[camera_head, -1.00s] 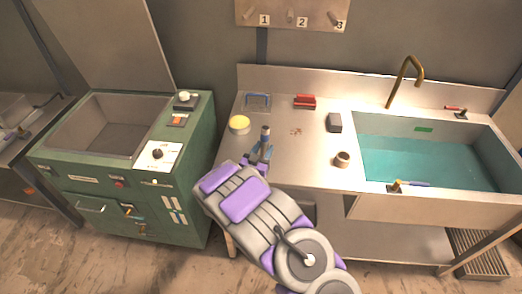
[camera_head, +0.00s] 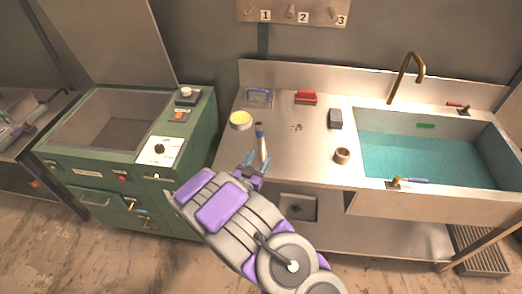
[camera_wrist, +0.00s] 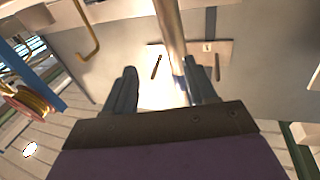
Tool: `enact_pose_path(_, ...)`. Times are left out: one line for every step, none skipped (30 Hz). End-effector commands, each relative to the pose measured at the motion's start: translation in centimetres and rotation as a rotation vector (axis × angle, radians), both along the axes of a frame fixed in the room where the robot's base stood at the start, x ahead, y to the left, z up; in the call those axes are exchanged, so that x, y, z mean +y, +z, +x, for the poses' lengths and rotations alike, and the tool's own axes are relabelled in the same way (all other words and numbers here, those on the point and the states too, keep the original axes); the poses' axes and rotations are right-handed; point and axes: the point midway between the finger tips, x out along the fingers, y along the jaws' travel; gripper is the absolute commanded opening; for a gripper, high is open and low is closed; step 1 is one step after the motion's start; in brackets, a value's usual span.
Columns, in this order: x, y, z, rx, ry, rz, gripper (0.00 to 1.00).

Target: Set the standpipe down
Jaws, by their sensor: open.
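The standpipe (camera_head: 262,146) is a slim metal tube with a dark blue band near its top. It appears upright on the steel counter, left of the sink, and nothing visibly clamps it. My gripper (camera_head: 255,162) is open in front of its lower part, with blue-grey fingers spread. In the wrist view the shiny tube (camera_wrist: 170,35) runs down from the top edge toward my open gripper (camera_wrist: 162,90), closer to the right finger. Its lower end is hard to make out there.
On the counter (camera_head: 300,160) are a yellow round tin (camera_head: 241,120), a red block (camera_head: 306,97), a dark grey block (camera_head: 335,118) and a brown cup (camera_head: 342,156). The water-filled sink (camera_head: 430,160) is right, and a green open-lidded machine (camera_head: 175,200) is left.

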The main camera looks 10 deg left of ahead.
Motion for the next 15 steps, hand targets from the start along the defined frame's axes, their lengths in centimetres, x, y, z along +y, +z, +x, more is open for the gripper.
enact_pose_path(0.5, 0.0, -0.8, 0.002, 0.004, -0.003, 0.56)
enact_pose_path(0.6, 0.0, -1.3, 0.001, 0.004, -0.004, 0.56)
enact_pose_path(0.9, -0.1, -1.8, 0.002, 0.003, -0.005, 0.56)
enact_pose_path(1.0, -0.1, -2.2, 0.002, 0.002, -0.005, 0.56)
enact_pose_path(1.2, -0.2, -2.5, 0.002, 0.003, -0.005, 0.56)
enact_pose_path(1.4, -0.2, -2.9, 0.002, 0.003, -0.005, 0.56)
enact_pose_path(1.5, -0.3, -3.1, 0.002, 0.004, -0.005, 0.56)
enact_pose_path(1.6, -0.3, -3.4, 0.001, 0.003, -0.004, 0.56)
enact_pose_path(1.7, -0.3, -3.6, 0.001, 0.002, -0.004, 0.56)
enact_pose_path(1.7, -0.4, -3.7, 0.001, 0.001, -0.004, 0.56)
enact_pose_path(1.7, -0.4, -3.9, 0.001, 0.001, -0.003, 0.56)
enact_pose_path(1.7, -0.4, -4.0, 0.001, 0.001, -0.003, 0.56)
enact_pose_path(1.7, -0.4, -4.1, 0.001, 0.0, -0.003, 0.56)
enact_pose_path(1.6, -0.4, -4.1, 0.002, 0.0, -0.002, 0.56)
enact_pose_path(1.6, -0.3, -4.2, 0.001, 0.0, -0.002, 0.56)
